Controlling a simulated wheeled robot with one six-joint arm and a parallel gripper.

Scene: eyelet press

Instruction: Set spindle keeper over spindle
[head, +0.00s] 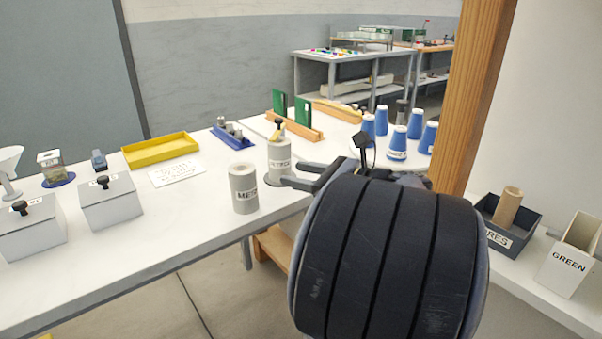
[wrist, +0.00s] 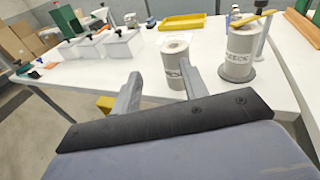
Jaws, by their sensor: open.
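A pale roll with a dark printed label (head: 280,157) stands upright on a round grey base near the table's front edge. It also shows at the right of the wrist view (wrist: 241,45). A yellow bar with a black knob, seemingly the spindle keeper (head: 275,133), is at the top of this roll; the bar (wrist: 252,17) also shows in the wrist view. I cannot tell whether it sits over the spindle, which is mostly hidden. My gripper (head: 303,174) is open, its fingers just right of the roll in the head view. In the wrist view nothing is between the fingers (wrist: 160,70).
A second labelled roll (head: 243,188) stands left of the first, close behind the right finger in the wrist view. White lidded boxes (head: 110,201), a yellow tray (head: 160,149) and blue cones (head: 398,143) are on the tables. A wooden post (head: 481,95) rises at the right.

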